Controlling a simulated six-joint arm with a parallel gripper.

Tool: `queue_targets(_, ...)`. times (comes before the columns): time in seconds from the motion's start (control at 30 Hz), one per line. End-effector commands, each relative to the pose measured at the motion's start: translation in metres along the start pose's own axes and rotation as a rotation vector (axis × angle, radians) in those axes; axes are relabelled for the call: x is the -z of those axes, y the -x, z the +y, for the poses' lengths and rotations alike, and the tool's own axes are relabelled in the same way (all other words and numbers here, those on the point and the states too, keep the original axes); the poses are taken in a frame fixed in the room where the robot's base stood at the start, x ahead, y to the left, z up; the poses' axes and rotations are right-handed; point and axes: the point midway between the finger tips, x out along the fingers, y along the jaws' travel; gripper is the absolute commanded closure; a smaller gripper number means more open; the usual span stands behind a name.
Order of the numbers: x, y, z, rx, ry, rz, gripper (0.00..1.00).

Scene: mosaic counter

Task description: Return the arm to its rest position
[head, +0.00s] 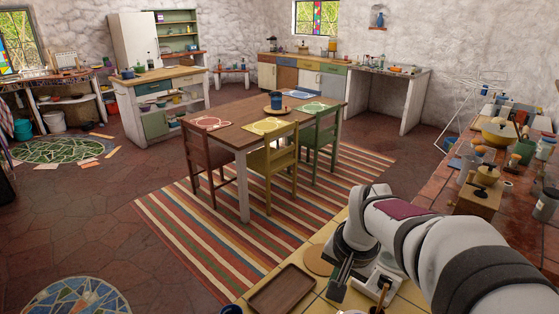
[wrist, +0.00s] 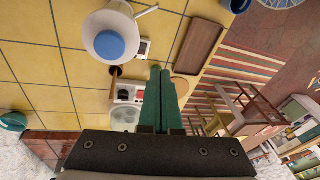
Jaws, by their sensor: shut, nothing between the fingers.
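My gripper (head: 338,288) is at the lower middle of the head view, over the yellow tiled counter (head: 238,302). In the wrist view its two green fingers (wrist: 160,74) lie together, with nothing held between them. My white arm reaches in from the lower right of the head view and bends down toward the counter. In the wrist view the fingers overlap a white appliance (wrist: 126,117) with red and dark parts; the distance between them is unclear.
A brown tray (head: 282,290) lies left of my gripper, with a round board (head: 319,260) close by. A white bowl (wrist: 98,22) with blue inside shows in the wrist view. A brick counter at right holds several pots. Open floor and a striped rug lie beyond.

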Motion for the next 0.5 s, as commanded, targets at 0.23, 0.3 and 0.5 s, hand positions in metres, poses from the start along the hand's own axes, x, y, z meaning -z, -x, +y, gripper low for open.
queue_targets(0.23, -0.075, 0.077, 0.005, 0.166, 0.144, 0.152, 1.00)
queue_targets(0.3, -0.092, 0.086, 0.009, 0.200, 0.174, 0.183, 1.00)
queue_targets(0.5, -0.132, 0.100, 0.020, 0.283, 0.247, 0.263, 1.00)
